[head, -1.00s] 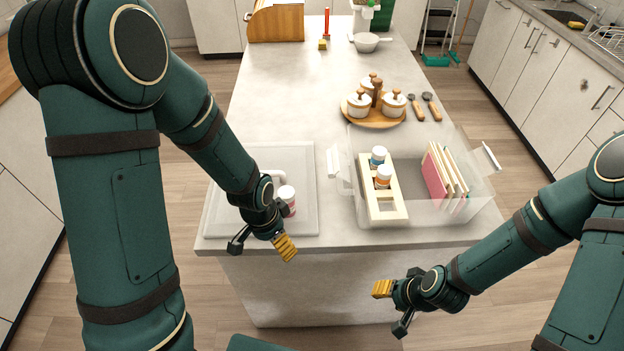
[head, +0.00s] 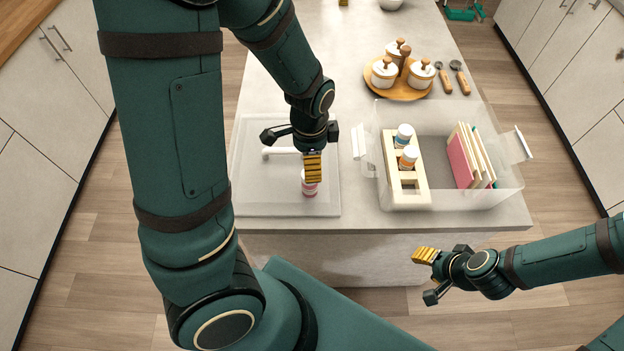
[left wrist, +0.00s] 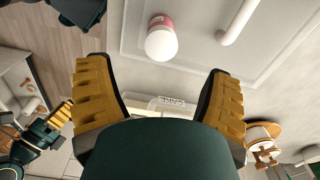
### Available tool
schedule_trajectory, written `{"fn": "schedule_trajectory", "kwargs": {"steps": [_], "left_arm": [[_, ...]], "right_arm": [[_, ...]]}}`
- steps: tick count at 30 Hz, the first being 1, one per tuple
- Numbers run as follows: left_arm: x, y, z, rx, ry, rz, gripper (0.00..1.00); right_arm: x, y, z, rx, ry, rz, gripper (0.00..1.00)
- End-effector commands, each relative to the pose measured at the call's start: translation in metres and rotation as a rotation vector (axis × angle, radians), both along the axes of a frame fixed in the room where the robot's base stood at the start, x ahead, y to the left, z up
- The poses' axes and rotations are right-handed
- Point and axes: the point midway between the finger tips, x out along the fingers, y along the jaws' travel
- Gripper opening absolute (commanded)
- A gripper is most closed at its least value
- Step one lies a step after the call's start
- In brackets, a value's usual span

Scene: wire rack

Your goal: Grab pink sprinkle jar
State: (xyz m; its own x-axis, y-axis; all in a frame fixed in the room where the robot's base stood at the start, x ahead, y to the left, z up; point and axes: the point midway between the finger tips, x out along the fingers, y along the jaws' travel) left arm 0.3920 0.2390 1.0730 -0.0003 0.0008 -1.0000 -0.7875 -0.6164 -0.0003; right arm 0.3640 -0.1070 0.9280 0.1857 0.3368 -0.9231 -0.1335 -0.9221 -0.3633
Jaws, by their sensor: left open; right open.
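The pink sprinkle jar (head: 309,189), with a white lid, stands in the pale tray at the left front of the counter. My left gripper (head: 313,165) is above and just behind it, partly covering it in the head view. In the left wrist view the jar (left wrist: 160,40) shows lid-on, past the two spread yellow-padded fingers (left wrist: 160,88). The left gripper is open and empty, with a gap to the jar. My right gripper (head: 428,276) is open and empty in front of the counter, below its edge.
The tray (head: 250,205) has a raised rim and a white handle-like bar. To its right, a clear bin (head: 506,202) holds a cream rack (head: 408,201) with two bottles, and several boards. A wooden tray (head: 402,92) with lidded pots stands behind. Bare counter lies behind the pale tray.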

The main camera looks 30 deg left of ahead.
Motion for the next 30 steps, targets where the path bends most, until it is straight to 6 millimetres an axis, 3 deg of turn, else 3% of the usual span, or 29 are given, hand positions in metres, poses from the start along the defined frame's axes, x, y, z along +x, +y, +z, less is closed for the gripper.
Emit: {"fn": "schedule_trajectory", "kwargs": {"steps": [1, 6, 14, 24, 30], "left_arm": [[-0.001, 0.000, -0.013, 0.002, 0.005, 0.001, 0.81], [-0.001, 0.000, -0.042, 0.001, 0.004, 0.000, 0.81], [0.000, 0.000, -0.060, 0.000, 0.001, 0.000, 0.81], [-0.002, 0.002, -0.104, 0.000, 0.001, 0.000, 0.81], [-0.001, 0.002, -0.108, 0.000, -0.001, 0.000, 0.81]], "right_arm": [[0.000, 0.000, -0.004, 0.000, 0.000, -0.001, 0.47], [0.000, 0.000, -0.010, -0.001, 0.000, -0.002, 0.47], [0.000, 0.000, -0.012, -0.001, -0.001, -0.003, 0.47], [0.000, 0.000, -0.017, -0.001, -0.002, -0.004, 0.47], [0.000, 0.000, -0.018, -0.001, -0.002, -0.004, 0.47]]}}
